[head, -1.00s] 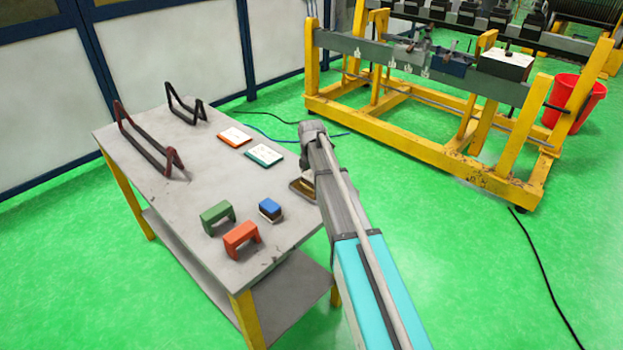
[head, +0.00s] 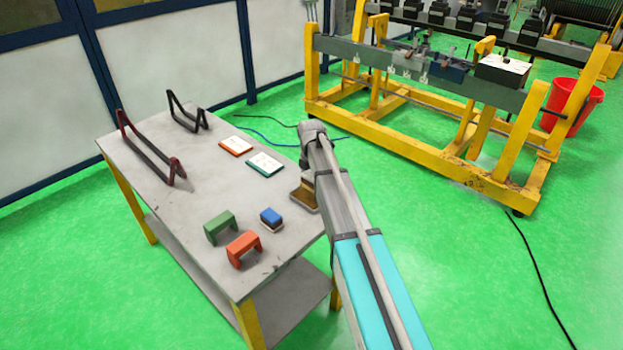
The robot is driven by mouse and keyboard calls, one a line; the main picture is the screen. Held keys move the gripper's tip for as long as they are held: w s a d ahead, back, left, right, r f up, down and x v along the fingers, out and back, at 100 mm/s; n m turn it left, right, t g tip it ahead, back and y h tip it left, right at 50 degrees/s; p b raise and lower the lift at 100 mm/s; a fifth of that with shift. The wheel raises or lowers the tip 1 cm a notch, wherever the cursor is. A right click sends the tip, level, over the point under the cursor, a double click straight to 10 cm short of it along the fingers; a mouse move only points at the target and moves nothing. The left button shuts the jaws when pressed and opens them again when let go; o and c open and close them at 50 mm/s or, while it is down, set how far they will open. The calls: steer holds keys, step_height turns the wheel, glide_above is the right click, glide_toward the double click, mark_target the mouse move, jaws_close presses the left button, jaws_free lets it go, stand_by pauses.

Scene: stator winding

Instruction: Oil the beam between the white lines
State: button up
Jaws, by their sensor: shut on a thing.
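The grey beam (head: 338,48) runs across the near side of a yellow frame at the upper right. Small white marks (head: 405,72) show on its front face; they are too small to read clearly. My arm reaches up from the bottom, over the table's right edge, and its grey end is well short of the beam. My gripper's fingers are hidden behind my arm, so what they hold cannot be seen. A brown open container (head: 303,197) sits at the table's right edge, partly covered by my arm. No oiling tool is clearly visible.
A red bucket (head: 575,105) stands right of the frame. Black cables cross the green floor, which is otherwise mostly open.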

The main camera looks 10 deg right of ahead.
steer(key=shift+r+p, duration=1)
steer(key=shift+r, duration=0.25)
steer(key=shift+d, duration=0.1)
